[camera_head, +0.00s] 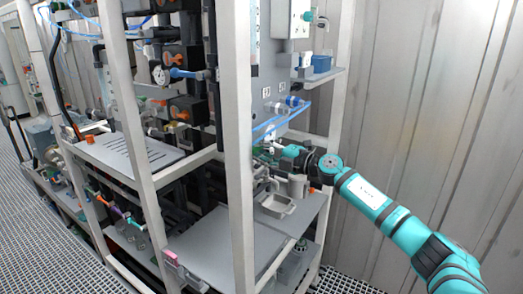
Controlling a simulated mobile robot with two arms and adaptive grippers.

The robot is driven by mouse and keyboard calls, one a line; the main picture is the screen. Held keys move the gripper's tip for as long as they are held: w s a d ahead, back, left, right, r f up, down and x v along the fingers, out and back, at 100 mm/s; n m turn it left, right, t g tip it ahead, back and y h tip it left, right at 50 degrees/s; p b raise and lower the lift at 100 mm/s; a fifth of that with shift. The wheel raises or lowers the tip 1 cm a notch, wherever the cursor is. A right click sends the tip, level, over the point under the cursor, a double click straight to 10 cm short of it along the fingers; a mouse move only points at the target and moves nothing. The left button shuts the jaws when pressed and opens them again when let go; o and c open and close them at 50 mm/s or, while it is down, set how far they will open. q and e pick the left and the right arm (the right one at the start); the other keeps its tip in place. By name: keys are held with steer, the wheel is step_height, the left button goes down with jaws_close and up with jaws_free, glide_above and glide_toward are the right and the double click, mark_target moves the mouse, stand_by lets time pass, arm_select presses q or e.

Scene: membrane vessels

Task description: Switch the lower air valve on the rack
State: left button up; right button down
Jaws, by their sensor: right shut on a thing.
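My right gripper (266,151) reaches from the right into the rack (238,150), behind its front upright, and is shut on a small part low on the grey panel. That part sits where the lower air valve would be, but it is too small and covered by the fingers to make out its handle position. Blue air tubes (270,127) run just above the gripper. Fittings with blue ends (292,101) sit higher on the panel. My left gripper is not in view.
The rack's white uprights stand close to my right gripper. A grey shelf with a small metal tray (275,206) lies below it. A blue box (321,64) stands on a small upper shelf. A corrugated wall (420,90) rises behind my right arm.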

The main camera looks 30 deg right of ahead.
steer(key=c, duration=1.3)
jaws_free()
steer(key=shift+c, duration=0.2)
steer(key=shift+s+d+f, duration=0.15)
steer(key=shift+s+d, duration=0.1)
steer(key=shift+s, duration=0.15)
steer(key=v, duration=1.1)
steer(key=shift+s, duration=0.1)
